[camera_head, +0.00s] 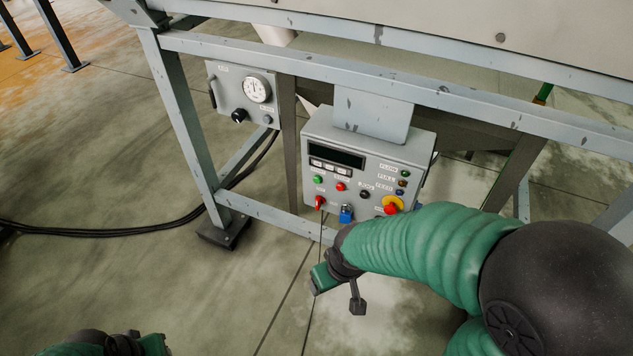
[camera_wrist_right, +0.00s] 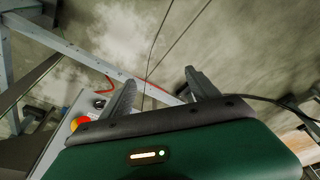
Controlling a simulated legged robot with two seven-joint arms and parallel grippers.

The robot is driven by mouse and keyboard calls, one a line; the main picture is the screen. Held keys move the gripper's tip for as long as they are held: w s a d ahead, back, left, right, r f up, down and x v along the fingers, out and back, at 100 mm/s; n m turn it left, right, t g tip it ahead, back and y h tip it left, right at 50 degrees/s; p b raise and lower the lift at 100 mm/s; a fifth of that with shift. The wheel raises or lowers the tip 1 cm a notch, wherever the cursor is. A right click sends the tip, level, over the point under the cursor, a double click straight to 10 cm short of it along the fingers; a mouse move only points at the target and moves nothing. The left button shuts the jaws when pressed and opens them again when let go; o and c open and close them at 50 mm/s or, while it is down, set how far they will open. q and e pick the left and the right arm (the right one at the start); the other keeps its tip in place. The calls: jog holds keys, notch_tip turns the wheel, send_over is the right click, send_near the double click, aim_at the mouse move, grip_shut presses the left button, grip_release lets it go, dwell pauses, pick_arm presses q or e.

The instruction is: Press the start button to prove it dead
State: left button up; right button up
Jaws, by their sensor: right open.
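The grey control box (camera_head: 368,160) hangs from the frame in the head view. Its green button (camera_head: 318,180) is at the left of the face, beside a red button (camera_head: 340,186). A red switch (camera_head: 320,202) and a blue padlock (camera_head: 346,214) are below. A red emergency stop (camera_head: 391,205) on yellow is at lower right; it also shows in the right wrist view (camera_wrist_right: 80,122). My right gripper (camera_wrist_right: 160,80) is open and empty, below and in front of the box, apart from the green button. Part of my left gripper (camera_head: 115,345) shows at the bottom left; its fingers are unclear.
A grey gauge box (camera_head: 243,95) is mounted left of the control box. Steel frame legs (camera_head: 185,130) and a crossbeam (camera_head: 440,95) surround the panel. Black cables (camera_head: 110,228) lie on the floor at left. The floor in front is open.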

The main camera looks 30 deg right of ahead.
grip_shut()
dwell(1.5)
